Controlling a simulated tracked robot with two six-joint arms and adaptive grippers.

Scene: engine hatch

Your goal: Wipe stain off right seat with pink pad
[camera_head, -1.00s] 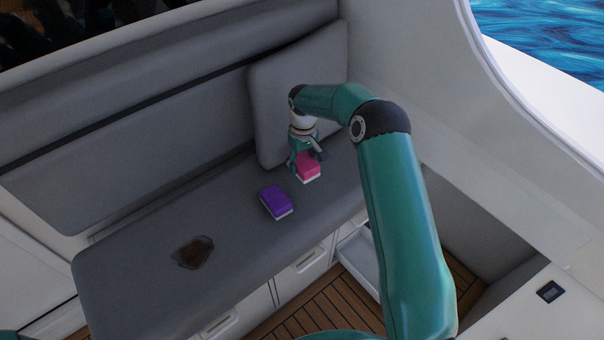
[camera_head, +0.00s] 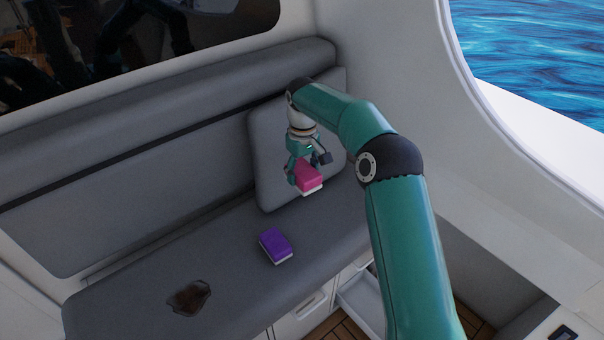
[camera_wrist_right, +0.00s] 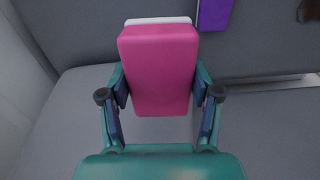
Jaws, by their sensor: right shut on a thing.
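The pink pad (camera_head: 309,175) has a white underside and is held in my right gripper (camera_head: 305,172), whose fingers close on its two sides. In the right wrist view the pink pad (camera_wrist_right: 158,65) fills the space between the fingers. In the head view the pad appears raised above the grey seat (camera_head: 235,275), in front of the grey cushion. A dark brown stain (camera_head: 189,297) lies on the seat at the lower left, well apart from the pad. My left gripper is not in view.
A purple pad (camera_head: 276,245) lies on the seat between the stain and my right gripper; it also shows in the right wrist view (camera_wrist_right: 214,12). A grey cushion (camera_head: 268,150) leans at the seat's right end. A tray-like white drawer (camera_head: 362,300) is below the seat front.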

